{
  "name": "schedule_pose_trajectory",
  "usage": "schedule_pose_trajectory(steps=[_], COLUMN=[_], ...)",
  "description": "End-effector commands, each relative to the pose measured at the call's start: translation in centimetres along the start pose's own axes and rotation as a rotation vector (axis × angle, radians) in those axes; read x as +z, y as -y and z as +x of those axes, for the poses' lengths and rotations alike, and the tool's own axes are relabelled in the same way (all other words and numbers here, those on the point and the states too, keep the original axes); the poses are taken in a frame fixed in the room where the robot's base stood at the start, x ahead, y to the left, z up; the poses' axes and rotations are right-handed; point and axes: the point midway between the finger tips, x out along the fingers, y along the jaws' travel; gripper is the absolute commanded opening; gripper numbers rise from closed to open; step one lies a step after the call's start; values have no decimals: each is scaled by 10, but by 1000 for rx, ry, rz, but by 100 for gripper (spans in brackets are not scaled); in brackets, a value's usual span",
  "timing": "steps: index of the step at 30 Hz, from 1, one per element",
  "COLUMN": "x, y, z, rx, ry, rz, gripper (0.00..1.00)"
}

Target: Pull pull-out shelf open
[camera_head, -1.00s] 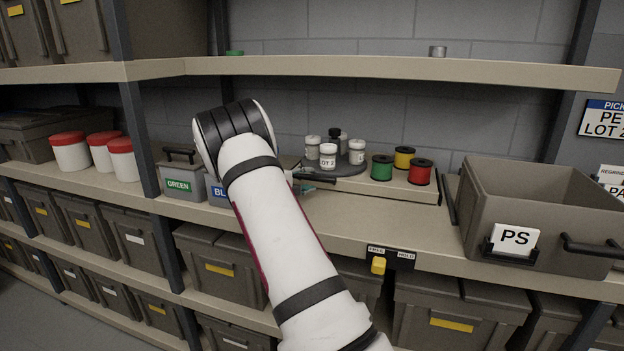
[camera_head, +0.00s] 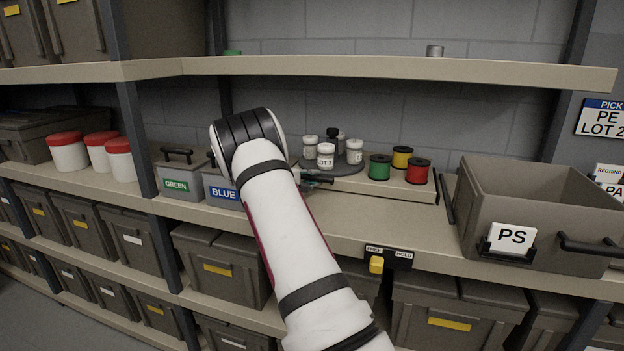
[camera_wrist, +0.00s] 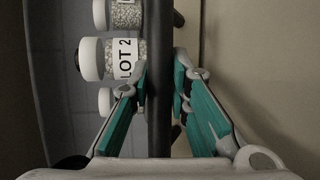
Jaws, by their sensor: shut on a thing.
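The pull-out shelf (camera_head: 400,191) is a thin beige board on the middle rack level. A dark round turntable with several small jars and three spools stand on it. My gripper (camera_head: 318,180) is at the left part of its front edge, partly hidden behind my white arm. In the wrist view, my gripper (camera_wrist: 161,68) has its teal fingers on both sides of a long dark bar (camera_wrist: 159,130), shut on it. The bar looks like the shelf's handle; where it joins the shelf is hidden. The jar marked LOT 2 (camera_wrist: 122,58) is just left of the fingers.
A GREEN bin (camera_head: 182,184) and a BLUE bin (camera_head: 222,192) stand left of my arm. A large PS bin (camera_head: 480,205) stands to the right. A yellow knob (camera_head: 377,264) sits by a FREE/HOLD plate on the rack's front edge. Another rack board (camera_head: 400,68) runs above.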

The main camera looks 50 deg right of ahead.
Motion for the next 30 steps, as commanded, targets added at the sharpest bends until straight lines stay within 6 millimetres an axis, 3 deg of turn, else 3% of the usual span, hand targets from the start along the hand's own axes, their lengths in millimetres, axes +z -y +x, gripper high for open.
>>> schedule_pose_trajectory(steps=[5,11,30], x=[2,12,73], y=[0,4,34], z=[-5,-30,-174], rx=[1,-1,1], ry=[-1,-3,-3], rz=[-3,-5,-6], gripper=[0,0,0])
